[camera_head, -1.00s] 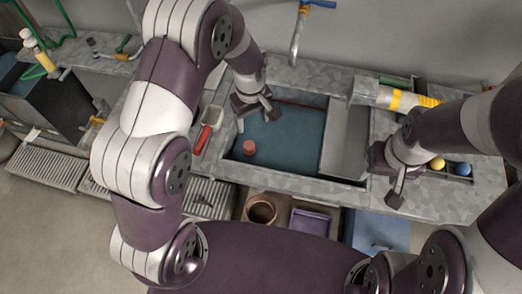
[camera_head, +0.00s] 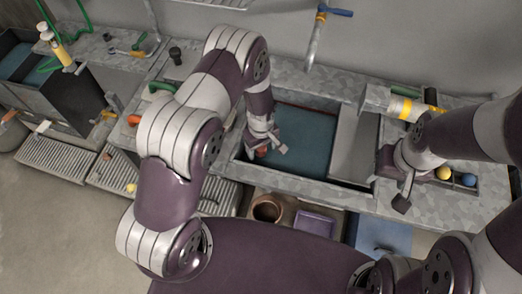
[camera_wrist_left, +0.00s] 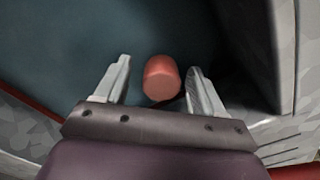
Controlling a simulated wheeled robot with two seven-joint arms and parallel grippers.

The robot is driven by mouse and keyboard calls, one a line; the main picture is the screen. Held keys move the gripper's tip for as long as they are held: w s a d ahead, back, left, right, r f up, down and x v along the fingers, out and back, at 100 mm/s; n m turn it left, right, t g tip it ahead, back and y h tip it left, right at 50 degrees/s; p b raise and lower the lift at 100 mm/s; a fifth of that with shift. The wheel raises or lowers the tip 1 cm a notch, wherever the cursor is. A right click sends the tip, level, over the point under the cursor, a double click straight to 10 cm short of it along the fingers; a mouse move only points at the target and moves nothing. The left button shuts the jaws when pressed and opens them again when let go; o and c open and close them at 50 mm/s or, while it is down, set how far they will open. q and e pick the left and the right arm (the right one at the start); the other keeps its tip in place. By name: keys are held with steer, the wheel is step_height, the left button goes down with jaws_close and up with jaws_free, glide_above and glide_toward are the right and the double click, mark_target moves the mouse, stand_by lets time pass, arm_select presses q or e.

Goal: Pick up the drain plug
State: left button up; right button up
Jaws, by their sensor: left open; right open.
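The drain plug is a small red cylinder (camera_wrist_left: 161,79), seen in the left wrist view between the two fingertips of my left gripper (camera_wrist_left: 158,80). The fingers are open on either side of it, with a gap visible on both sides. In the head view the plug (camera_head: 262,152) is mostly hidden behind my left gripper (camera_head: 266,147), which reaches down into the left part of the blue-floored basin (camera_head: 308,130). My right gripper (camera_head: 405,190) is open and empty over the counter's right part.
The basin's metal walls stand close around my left gripper. A grey panel (camera_head: 354,145) covers the basin's right side. A yellow ball (camera_head: 443,173) and a blue ball (camera_head: 468,180) sit near my right gripper. A brown pot (camera_head: 267,208) and a purple tray (camera_head: 315,222) are below the counter.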

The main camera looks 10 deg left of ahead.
arm_select(q)
steer(key=c, duration=1.2)
steer(key=shift+o, duration=0.2)
steer(key=shift+r, duration=0.15)
step_height(320, 180, up, 10)
steer(key=shift+f+b, duration=0.1)
steer(key=shift+b, duration=0.55)
